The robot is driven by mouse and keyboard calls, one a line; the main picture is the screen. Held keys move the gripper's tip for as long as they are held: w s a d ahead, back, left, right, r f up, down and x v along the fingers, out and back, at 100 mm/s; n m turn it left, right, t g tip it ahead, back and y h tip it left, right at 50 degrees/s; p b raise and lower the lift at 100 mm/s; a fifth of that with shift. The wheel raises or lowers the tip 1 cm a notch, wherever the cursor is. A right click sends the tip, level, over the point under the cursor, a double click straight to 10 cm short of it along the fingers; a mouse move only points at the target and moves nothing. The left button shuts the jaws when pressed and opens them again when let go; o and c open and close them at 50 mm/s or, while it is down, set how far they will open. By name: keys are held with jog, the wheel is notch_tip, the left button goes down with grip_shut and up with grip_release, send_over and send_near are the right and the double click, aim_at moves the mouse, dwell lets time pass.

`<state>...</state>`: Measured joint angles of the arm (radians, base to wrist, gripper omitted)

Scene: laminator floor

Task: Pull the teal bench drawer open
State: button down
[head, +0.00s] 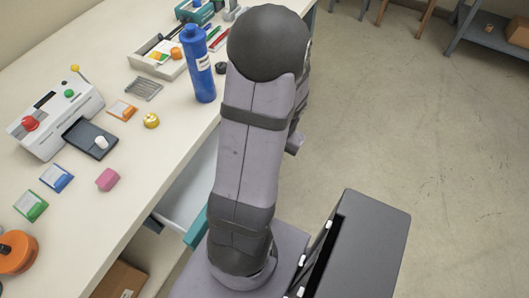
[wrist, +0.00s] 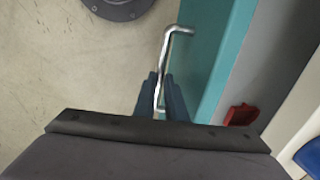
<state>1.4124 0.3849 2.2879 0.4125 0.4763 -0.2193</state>
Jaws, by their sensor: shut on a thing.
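The teal bench drawer (head: 195,228) stands partly out from under the bench top, with its pale inside (head: 187,195) showing between the bench edge and the teal front. In the wrist view, its teal front (wrist: 215,60) runs along the right of a bent metal handle (wrist: 176,31). My gripper (wrist: 160,84) has its two dark blue fingers on either side of the handle's bar and is shut on it. In the head view my arm hides the gripper, the handle and part of the drawer.
A red item (wrist: 241,114) shows in the drawer. On the bench top (head: 125,185) are a laminator (head: 55,115), a blue bottle (head: 199,65), a pink block (head: 108,179), a yellow item (head: 151,120) and an orange roll (head: 17,252).

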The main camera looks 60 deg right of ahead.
jog(key=c, duration=1.8)
grip_release()
jog(key=shift+s+r+p, duration=0.15)
jog(key=shift+s+r, duration=0.05)
jog(key=shift+r, duration=1)
jog(key=shift+s+r+p, duration=0.1)
jog(key=shift+s+r, duration=0.15)
jog(key=shift+r, duration=1)
jog(key=shift+s+r+p, duration=0.15)
jog(key=shift+s+r, duration=0.05)
jog(key=shift+r, duration=1)
